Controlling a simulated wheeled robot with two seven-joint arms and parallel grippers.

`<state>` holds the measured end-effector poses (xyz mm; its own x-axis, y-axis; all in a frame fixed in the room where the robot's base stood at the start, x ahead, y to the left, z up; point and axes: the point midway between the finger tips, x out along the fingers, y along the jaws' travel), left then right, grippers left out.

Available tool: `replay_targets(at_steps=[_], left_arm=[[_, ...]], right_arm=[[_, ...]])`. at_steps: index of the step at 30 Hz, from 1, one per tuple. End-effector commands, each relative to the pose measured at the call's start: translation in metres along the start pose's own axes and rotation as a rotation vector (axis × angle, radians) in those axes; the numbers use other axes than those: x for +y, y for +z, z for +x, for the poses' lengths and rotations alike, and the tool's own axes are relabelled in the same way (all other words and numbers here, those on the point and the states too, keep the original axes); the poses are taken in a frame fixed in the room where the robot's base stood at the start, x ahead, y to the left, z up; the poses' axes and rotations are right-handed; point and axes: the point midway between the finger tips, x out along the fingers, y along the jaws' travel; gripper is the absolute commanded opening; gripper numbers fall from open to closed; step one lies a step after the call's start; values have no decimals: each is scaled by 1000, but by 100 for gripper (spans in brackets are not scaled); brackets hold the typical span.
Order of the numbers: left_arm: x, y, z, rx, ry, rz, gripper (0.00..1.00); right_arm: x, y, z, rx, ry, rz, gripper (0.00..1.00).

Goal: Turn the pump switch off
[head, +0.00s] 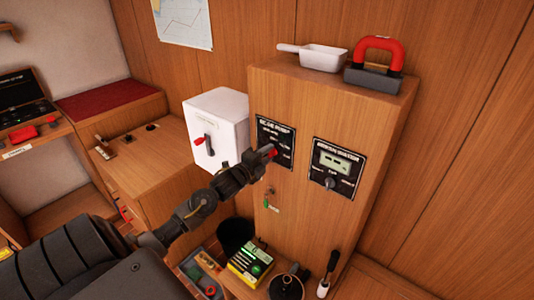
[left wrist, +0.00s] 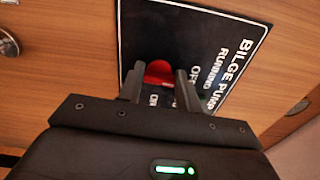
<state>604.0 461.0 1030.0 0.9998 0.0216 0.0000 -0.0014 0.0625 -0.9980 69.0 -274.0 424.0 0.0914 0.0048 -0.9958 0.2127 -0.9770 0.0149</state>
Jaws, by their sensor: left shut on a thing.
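The bilge pump panel (head: 267,131) is a black plate with white lettering on the front of the wooden cabinet. It fills the upper middle of the left wrist view (left wrist: 185,28). The red pump switch (left wrist: 158,72) is on this panel and also shows in the head view (head: 271,151). My left gripper (head: 262,155) is at the panel, its fingers shut around the switch, one on each side in the left wrist view (left wrist: 160,88). The fingers partly hide the switch and some lettering, so I cannot tell its position. My right gripper is not in view.
Right of the pump panel is another black panel (head: 338,168) with a display and knob. A white box (head: 217,115) with a red-handled lever stands left. A white scoop (head: 322,57) and red-handled tool (head: 380,55) lie on the cabinet top. A key (head: 267,198) hangs below.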

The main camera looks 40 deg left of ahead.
Motion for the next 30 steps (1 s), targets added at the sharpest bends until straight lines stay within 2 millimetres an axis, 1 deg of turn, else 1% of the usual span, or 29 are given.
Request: replay_targets(at_steps=[9, 22, 23, 27, 30], left_arm=[[0, 1, 0, -2, 0, -73, 12], [0, 0, 0, -1, 0, -79, 12], [0, 0, 0, -1, 0, -79, 38], [0, 0, 0, -1, 0, -79, 56], [0, 0, 0, 0, 0, -78, 56]], right_arm=[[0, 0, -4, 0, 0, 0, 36], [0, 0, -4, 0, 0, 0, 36], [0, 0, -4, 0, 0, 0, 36], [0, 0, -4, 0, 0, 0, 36], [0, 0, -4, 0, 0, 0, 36]])
